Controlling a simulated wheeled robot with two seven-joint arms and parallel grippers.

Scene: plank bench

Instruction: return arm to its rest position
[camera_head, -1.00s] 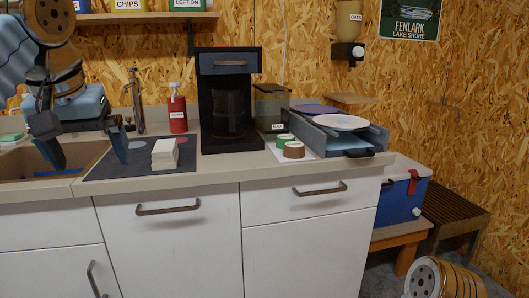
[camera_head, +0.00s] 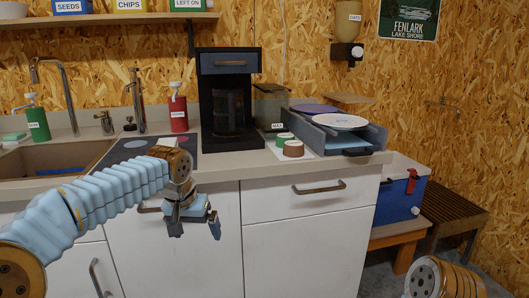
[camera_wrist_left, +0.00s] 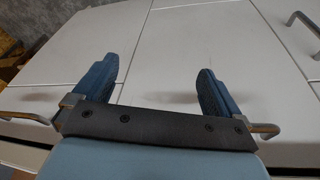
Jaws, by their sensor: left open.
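My left arm (camera_head: 110,195) comes in from the lower left in the head view. Its left gripper (camera_head: 196,226) hangs in front of the white cabinet doors, below the counter's front edge. In the left wrist view the left gripper (camera_wrist_left: 155,78) shows two blue fingers spread apart with nothing between them, only white cabinet front behind. It touches nothing that I can see. Part of my right arm (camera_head: 445,279) shows at the bottom right of the head view; its gripper is out of view.
The counter holds a sink (camera_head: 60,160), a dark mat (camera_head: 125,150), a red bottle (camera_head: 178,115), a coffee maker (camera_head: 229,100) and a plate rack (camera_head: 345,138). Drawer handles (camera_head: 320,188) stick out from the cabinets. A blue cooler (camera_head: 400,195) stands at the right.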

